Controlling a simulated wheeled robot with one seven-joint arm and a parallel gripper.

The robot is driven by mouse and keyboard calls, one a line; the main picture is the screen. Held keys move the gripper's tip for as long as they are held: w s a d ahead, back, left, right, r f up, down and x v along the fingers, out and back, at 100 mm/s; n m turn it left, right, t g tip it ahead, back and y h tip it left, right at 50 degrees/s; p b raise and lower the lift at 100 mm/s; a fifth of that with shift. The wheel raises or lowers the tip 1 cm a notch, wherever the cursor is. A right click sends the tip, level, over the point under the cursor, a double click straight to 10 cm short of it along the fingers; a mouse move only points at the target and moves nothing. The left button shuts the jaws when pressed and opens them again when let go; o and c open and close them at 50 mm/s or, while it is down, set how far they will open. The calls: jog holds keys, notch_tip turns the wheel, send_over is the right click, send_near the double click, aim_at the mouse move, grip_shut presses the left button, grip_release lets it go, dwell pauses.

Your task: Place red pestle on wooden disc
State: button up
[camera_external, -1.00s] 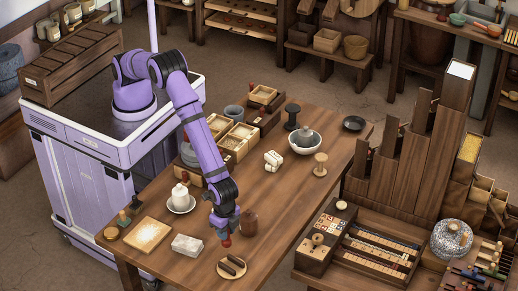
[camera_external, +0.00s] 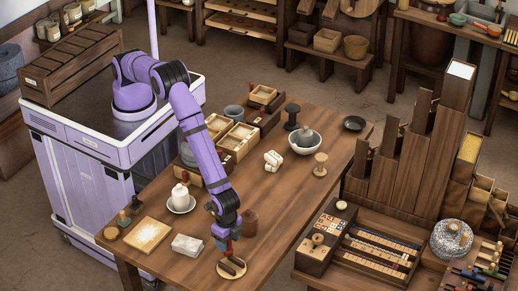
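The wooden disc (camera_external: 223,272) is a pale round plate near the front edge of the table, with dark elongated pieces lying on it. My gripper (camera_external: 226,249) points down just over the far side of the disc. It appears shut on the red pestle (camera_external: 229,252), of which only a small red part shows between and below the fingers. The rest of the pestle is hidden by the gripper. I cannot tell whether the pestle touches the disc.
A white lidded pot on a saucer (camera_external: 181,210) stands behind. The table's right front is clear.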

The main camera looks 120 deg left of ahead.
jog(key=shift+r, duration=0.1)
notch_tip(320, 180, up, 12)
jog(key=shift+f, duration=0.1)
jog(key=s+a+r, duration=0.2)
jog(key=a+r, duration=0.2)
jog(key=r, duration=0.3)
jog(key=s+a+r+t, duration=0.1)
jog(key=a+r, duration=0.2)
jog(key=r, duration=0.3)
jog(key=s+a+r, duration=0.2)
jog(key=a+r, duration=0.2)
jog(key=r, duration=0.3)
jog(key=s+a+r+n+t, duration=0.1)
jog(key=s+a+r, duration=0.9)
jog(key=r, duration=0.2)
jog(key=s+a+r+t, duration=0.1)
jog(key=s+a+r, duration=0.25)
jog(key=s, duration=0.35)
jog(key=s+a+r+t, duration=0.1)
jog(key=s+a+r, duration=0.1)
jog(key=s+a, duration=0.35)
jog(key=s+a+f+t, duration=0.1)
jog(key=s+a+f, duration=0.1)
jog(key=s, duration=1.6)
jog(key=shift+a+n, duration=0.4)
jog(key=shift+a, duration=0.15)
